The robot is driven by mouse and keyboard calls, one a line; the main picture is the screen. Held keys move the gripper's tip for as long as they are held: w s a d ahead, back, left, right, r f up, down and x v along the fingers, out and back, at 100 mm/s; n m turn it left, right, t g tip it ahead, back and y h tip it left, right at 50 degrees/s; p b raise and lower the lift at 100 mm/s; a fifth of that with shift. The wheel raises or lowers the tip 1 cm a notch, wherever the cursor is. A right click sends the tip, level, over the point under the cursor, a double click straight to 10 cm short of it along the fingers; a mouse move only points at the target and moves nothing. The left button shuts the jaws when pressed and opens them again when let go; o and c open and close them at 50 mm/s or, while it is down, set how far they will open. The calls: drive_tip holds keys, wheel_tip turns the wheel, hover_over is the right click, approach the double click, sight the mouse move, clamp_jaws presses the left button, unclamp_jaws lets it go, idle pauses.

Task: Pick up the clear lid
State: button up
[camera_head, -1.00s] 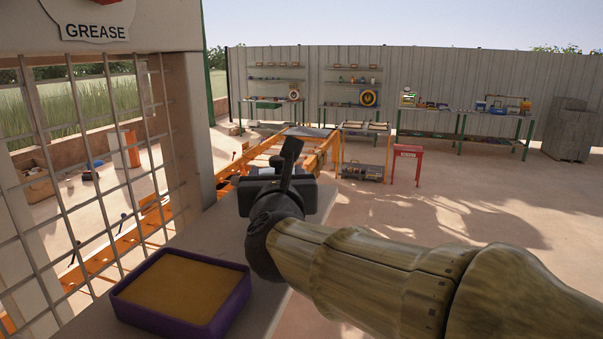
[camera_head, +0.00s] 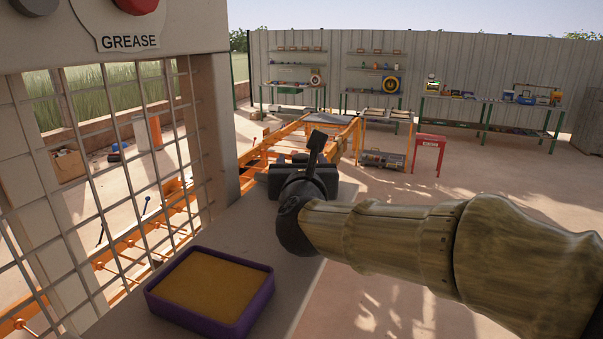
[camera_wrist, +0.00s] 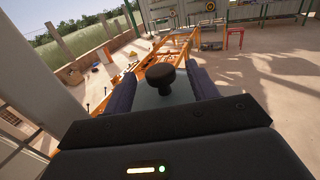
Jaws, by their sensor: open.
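In the wrist view a black round knob (camera_wrist: 160,74) on a short stem stands between the two dark fingers of my gripper (camera_wrist: 162,80). The fingers are spread, with a gap on each side of the knob. Under the knob is a grey-green surface (camera_wrist: 150,102) that may be the clear lid; its outline cannot be made out. In the head view my gripper (camera_head: 318,186) is over the far end of the grey counter (camera_head: 235,235). My gripper and wrist hide what lies under them there, so the lid cannot be told in that view.
A purple tray (camera_head: 262,300) with a yellow-brown filling sits on the near counter. A wire grid (camera_head: 125,160) and a pillar (camera_head: 205,110) stand on the left. Orange rails (camera_head: 270,150) lie beyond. A red stool (camera_head: 430,146) and workbenches stand farther back. Open floor lies right.

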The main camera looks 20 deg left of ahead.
drive_tip(key=shift+c, duration=0.2)
drive_tip(key=c, duration=1.1)
drive_tip(key=shift+o, duration=0.2)
wheel_tip(320, 180, up, 10)
drive_tip(key=shift+r, duration=0.1)
wheel_tip(320, 180, up, 10)
drive_tip(key=p, duration=0.9)
drive_tip(key=shift+p, duration=0.4)
